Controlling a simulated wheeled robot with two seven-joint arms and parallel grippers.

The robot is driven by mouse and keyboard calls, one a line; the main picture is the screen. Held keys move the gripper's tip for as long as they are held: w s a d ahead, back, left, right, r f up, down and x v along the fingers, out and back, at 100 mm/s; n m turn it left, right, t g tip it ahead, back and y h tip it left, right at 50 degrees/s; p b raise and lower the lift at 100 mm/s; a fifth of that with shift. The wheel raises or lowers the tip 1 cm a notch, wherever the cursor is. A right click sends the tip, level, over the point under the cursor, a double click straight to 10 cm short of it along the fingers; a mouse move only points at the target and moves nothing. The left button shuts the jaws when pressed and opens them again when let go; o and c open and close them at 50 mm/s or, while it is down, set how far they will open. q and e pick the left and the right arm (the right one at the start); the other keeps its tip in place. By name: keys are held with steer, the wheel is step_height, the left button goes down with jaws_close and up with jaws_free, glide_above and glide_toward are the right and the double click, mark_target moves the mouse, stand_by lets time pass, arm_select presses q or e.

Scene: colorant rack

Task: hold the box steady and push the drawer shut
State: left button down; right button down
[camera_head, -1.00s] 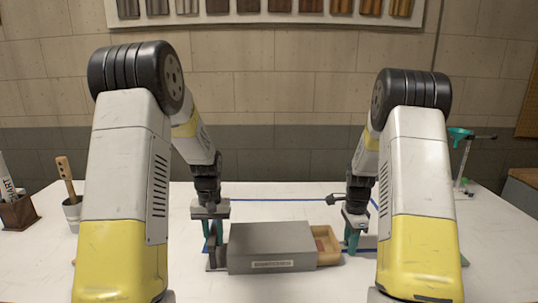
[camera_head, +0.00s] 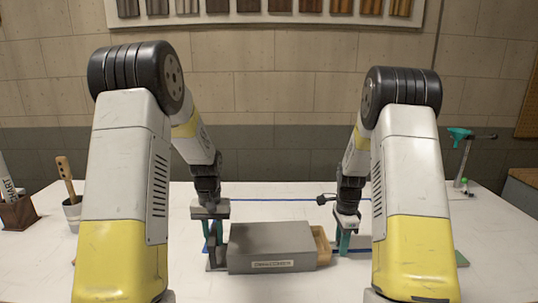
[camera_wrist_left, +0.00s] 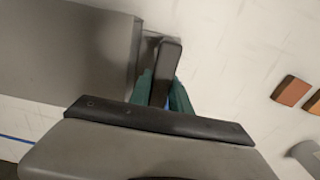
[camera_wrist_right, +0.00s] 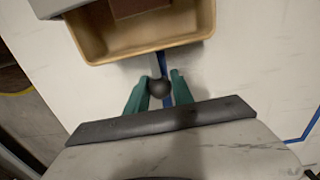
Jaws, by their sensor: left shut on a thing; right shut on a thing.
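The grey box (camera_head: 270,246) with a label on its front lies on the table; it also shows in the left wrist view (camera_wrist_left: 70,50). My left gripper (camera_head: 212,242) is shut on a dark upright handle (camera_wrist_left: 167,70) at the box's left end. The tan drawer (camera_head: 321,246) sticks out a short way from the box's right end; its open top and end wall show in the right wrist view (camera_wrist_right: 140,48). My right gripper (camera_head: 344,242) is shut on the drawer's dark round knob (camera_wrist_right: 160,88), between teal fingers. The fingers hide the knob in the head view.
A wooden holder (camera_head: 18,213) and a cup with a brush (camera_head: 72,210) stand at the left. A stand with a teal funnel (camera_head: 462,150) is at the right. Orange and brown pieces (camera_wrist_left: 292,90) lie beyond the handle. The table in front of the box is clear.

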mark_target(331, 243)
arm_select(q)
steer(key=shift+d, duration=0.15)
arm_select(e)
steer(key=shift+a, duration=0.65)
steer(key=shift+a, duration=1)
steer(key=shift+s+a, duration=0.1)
steer(key=shift+a, duration=0.8)
steer(key=c, duration=1)
jaws_free()
steer(key=shift+d, duration=0.1)
steer(key=shift+r, duration=0.1)
